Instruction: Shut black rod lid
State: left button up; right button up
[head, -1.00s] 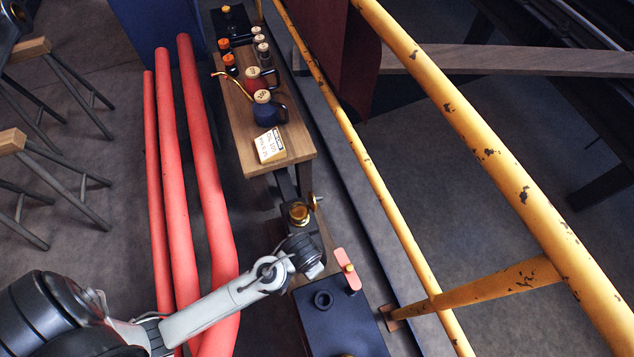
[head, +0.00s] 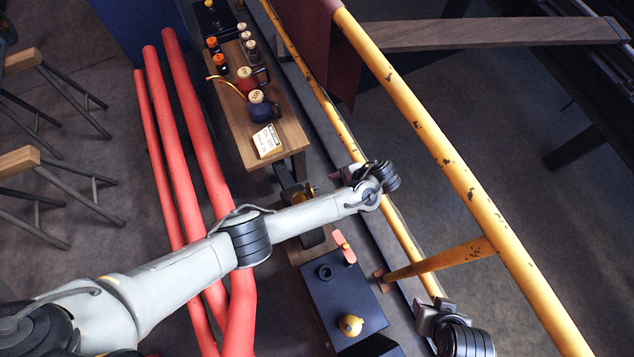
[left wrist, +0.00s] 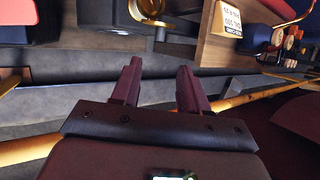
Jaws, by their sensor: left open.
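A black box (head: 318,297) stands low in the head view. It has a round black collar (head: 325,272) on top, a pink flap (head: 342,245) at its far edge and a brass knob (head: 351,325) nearer me. I cannot tell which part is the black rod lid. My left gripper (head: 346,173) is beyond the box, by the yellow rail; in the left wrist view its fingers (left wrist: 158,85) are apart and empty. A brass fitting (left wrist: 150,8) on a black body lies ahead of them. My right gripper (head: 428,312) is right of the box, its jaws unclear.
A wooden bench (head: 280,142) holds bottles, a blue can (head: 262,108) and a note card (head: 266,140). Yellow rails (head: 435,145) run along the right. Red pipes (head: 205,130) run along the left, under my left arm. Stools stand far left.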

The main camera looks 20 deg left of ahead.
aim_at(312, 190)
pick_arm(q)
jog(key=b+x, duration=0.4)
jog(key=x, duration=0.6)
jog(key=shift+f+b, duration=0.15)
jog(key=shift+b, duration=0.2)
grip_shut()
